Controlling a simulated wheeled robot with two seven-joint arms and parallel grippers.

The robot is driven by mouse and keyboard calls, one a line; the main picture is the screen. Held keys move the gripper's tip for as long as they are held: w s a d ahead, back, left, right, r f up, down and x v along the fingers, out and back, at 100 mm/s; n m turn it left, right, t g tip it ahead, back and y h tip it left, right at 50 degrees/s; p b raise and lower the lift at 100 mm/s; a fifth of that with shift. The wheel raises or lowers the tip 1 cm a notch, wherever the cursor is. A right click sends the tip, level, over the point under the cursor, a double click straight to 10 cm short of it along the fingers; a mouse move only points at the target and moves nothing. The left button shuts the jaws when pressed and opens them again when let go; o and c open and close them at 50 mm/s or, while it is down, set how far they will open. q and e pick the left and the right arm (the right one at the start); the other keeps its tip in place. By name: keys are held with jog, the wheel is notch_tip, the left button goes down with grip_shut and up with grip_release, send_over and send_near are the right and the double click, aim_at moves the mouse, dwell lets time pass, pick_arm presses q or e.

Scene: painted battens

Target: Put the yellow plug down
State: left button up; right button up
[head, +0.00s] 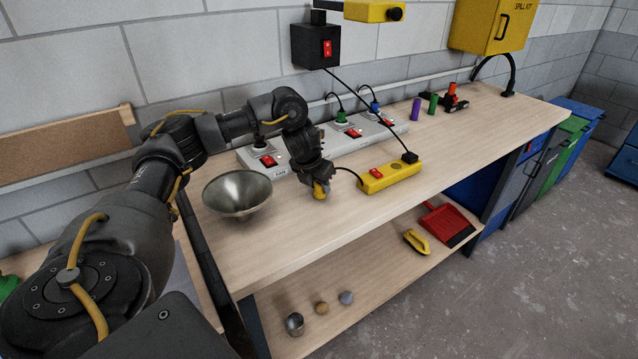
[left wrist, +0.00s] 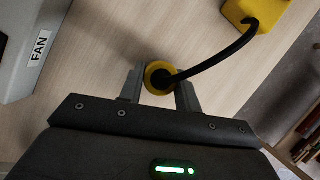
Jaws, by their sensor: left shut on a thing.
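My left gripper (head: 318,184) points down over the workbench, just right of a metal bowl. It is shut on the yellow plug (head: 320,192), which shows at its fingertips close to the bench top; I cannot tell whether it touches the wood. In the left wrist view the yellow plug (left wrist: 157,77) sits between the two fingers (left wrist: 160,92), and a black cord runs from it to a yellow block. That yellow power strip (head: 390,177) with a red switch lies to the right on the bench. My right gripper is not in view.
The metal bowl (head: 238,193) stands close left of the gripper. A long grey socket bank (head: 345,137) with red switches runs behind it. Purple (head: 416,110) and green (head: 433,103) cylinders stand farther right. The bench top (head: 300,238) in front is bare.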

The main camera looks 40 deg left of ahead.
pick_arm(q)
jog(key=shift+f, duration=0.2)
jog(key=o, duration=1.1)
jog(key=shift+r, duration=0.1)
jog(key=shift+c, duration=0.2)
jog(key=shift+r, duration=0.2)
jog(key=p+v, duration=0.4)
jog(key=v, duration=0.8)
jog(key=shift+r, duration=0.35)
jog(key=shift+d, duration=0.15)
